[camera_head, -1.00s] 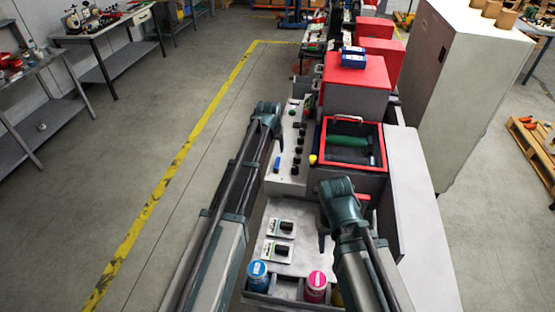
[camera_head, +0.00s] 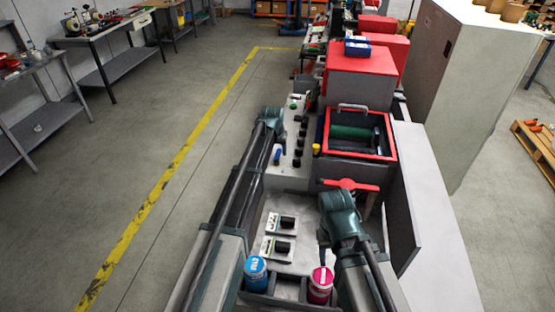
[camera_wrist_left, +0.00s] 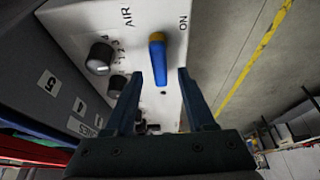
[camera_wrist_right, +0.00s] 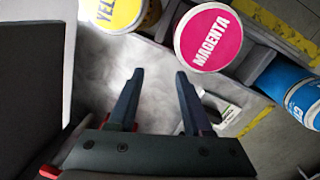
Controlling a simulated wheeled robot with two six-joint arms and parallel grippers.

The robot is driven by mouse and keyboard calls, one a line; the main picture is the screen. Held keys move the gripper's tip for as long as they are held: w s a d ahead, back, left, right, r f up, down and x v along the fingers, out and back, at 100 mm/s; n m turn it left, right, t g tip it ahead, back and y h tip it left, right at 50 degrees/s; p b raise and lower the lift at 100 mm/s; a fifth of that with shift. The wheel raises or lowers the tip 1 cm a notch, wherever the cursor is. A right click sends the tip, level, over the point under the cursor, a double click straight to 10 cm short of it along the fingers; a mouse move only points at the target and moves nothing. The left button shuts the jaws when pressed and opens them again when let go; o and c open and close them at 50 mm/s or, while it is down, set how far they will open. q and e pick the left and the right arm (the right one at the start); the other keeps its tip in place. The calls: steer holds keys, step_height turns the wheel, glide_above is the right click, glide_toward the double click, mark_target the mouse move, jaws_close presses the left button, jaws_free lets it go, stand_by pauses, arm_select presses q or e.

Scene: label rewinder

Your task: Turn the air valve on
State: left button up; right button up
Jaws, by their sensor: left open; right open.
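The air valve is a blue lever with a yellow end (camera_wrist_left: 158,60) on a pale control panel (camera_wrist_left: 80,25) marked AIR and ON in the left wrist view. The lever lies lengthwise, with its blue end towards my gripper and pointing to neither word. The lever shows small in the head view (camera_head: 277,155). My left gripper (camera_wrist_left: 160,82) is open, its fingers to either side of the lever's line in the picture; I see no contact. My right gripper (camera_wrist_right: 160,74) is open and empty above a pale surface, near the ink cans.
Black knobs (camera_wrist_left: 100,57) sit beside the lever. A magenta can (camera_wrist_right: 208,38), a yellow can (camera_wrist_right: 120,12) and a blue can (camera_wrist_right: 295,88) stand near my right gripper. A red handle (camera_head: 348,185) is beside my right arm. Floor left of the machine is clear.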

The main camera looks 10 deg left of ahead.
arm_select(q)
steer(key=shift+w+f, duration=0.3)
steer(key=shift+f, duration=0.35)
arm_select(e)
steer(key=shift+f, duration=0.65)
arm_select(q)
steer(key=shift+r, duration=0.1)
jaws_close()
steer(key=n, duration=0.2)
steer(key=n+y, duration=0.1)
steer(key=n, duration=0.1)
steer(key=a+n+y, duration=0.1)
steer(key=n, duration=0.1)
steer(key=shift+s+n+g, duration=0.15)
steer(key=shift+n+g, duration=0.15)
steer(key=shift+g, duration=0.1)
steer(key=n, duration=0.1)
steer(key=n+g+y, duration=0.1)
steer(key=n, duration=0.3)
steer(key=shift+s+a+y, duration=0.35)
steer(key=shift+y, duration=0.05)
steer(key=shift+s+n, duration=0.1)
steer(key=shift+n, duration=0.2)
jaws_free()
